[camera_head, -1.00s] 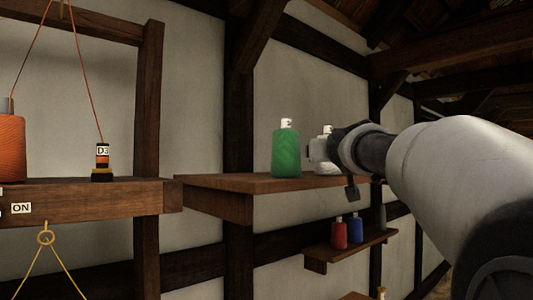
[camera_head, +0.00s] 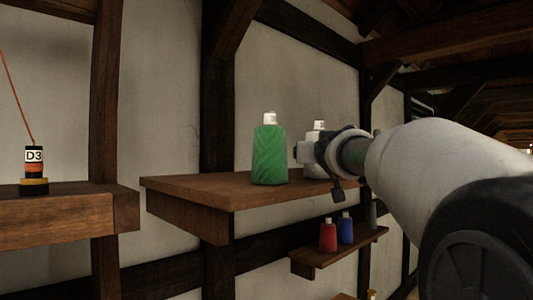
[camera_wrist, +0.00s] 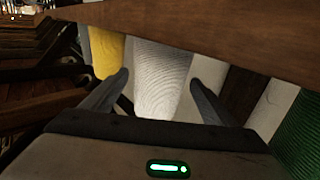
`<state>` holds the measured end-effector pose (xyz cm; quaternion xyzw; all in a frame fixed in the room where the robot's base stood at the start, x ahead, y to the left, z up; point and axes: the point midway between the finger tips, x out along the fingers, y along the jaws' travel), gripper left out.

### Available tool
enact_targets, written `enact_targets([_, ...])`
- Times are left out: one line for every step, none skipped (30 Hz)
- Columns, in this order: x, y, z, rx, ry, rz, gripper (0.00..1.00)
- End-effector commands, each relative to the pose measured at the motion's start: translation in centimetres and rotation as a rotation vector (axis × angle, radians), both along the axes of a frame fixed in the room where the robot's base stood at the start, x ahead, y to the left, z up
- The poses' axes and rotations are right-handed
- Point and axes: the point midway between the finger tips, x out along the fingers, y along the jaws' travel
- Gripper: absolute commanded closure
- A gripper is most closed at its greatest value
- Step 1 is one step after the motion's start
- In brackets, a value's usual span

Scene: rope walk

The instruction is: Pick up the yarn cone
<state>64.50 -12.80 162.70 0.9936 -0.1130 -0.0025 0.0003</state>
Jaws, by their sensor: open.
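A white yarn cone (camera_head: 314,172) stands on the wooden shelf, partly hidden behind my gripper in the head view. In the wrist view the white cone (camera_wrist: 160,75) shows between and beyond my fingers. My gripper (camera_wrist: 160,82) is open, with one finger to each side of the white cone and nothing clearly held. A green yarn cone (camera_head: 269,155) with a white top stands upright to its left in the head view. A yellow cone (camera_wrist: 106,52) shows at the left in the wrist view, and the green one (camera_wrist: 302,140) at the right edge.
The wooden shelf (camera_head: 205,190) has bare room left of the green cone. A bobbin labelled D3 (camera_head: 34,168) stands on a separate beam at the left. A lower shelf (camera_head: 320,258) holds a red cone (camera_head: 328,236) and a blue cone (camera_head: 345,229). Dark timber posts line the wall.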

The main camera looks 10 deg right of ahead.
Motion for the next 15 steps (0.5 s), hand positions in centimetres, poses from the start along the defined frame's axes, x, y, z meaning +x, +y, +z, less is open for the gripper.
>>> enact_targets([-0.06, -0.03, 0.05, 0.0, -0.001, -0.001, 0.2])
enact_targets([-0.06, -0.03, 0.05, 0.0, -0.002, -0.001, 0.2])
enact_targets([-0.06, -0.03, 0.05, 0.0, -0.002, -0.001, 0.2])
enact_targets([-0.06, -0.04, 0.06, 0.0, -0.002, -0.001, 0.2])
enact_targets([-0.06, -0.04, 0.06, 0.0, -0.002, -0.001, 0.24])
enact_targets([-0.06, -0.05, 0.05, 0.0, -0.002, -0.001, 0.3])
enact_targets([-0.06, -0.05, 0.05, 0.0, -0.002, -0.001, 0.35])
enact_targets([-0.06, -0.05, 0.04, 0.0, -0.001, -0.001, 0.4])
enact_targets([-0.05, -0.04, 0.04, 0.0, -0.001, -0.001, 0.47])
enact_targets([-0.05, -0.04, 0.03, 0.0, -0.001, -0.001, 0.52])
enact_targets([-0.05, -0.05, 0.03, 0.0, -0.001, -0.001, 0.57])
enact_targets([-0.05, -0.05, 0.02, 0.0, -0.001, -0.001, 0.64])
enact_targets([-0.05, -0.05, 0.02, 0.0, -0.001, -0.001, 0.69])
enact_targets([-0.07, -0.04, 0.12, -0.001, -0.003, -0.001, 0.69])
enact_targets([-0.07, -0.03, 0.11, -0.001, -0.003, -0.001, 0.69])
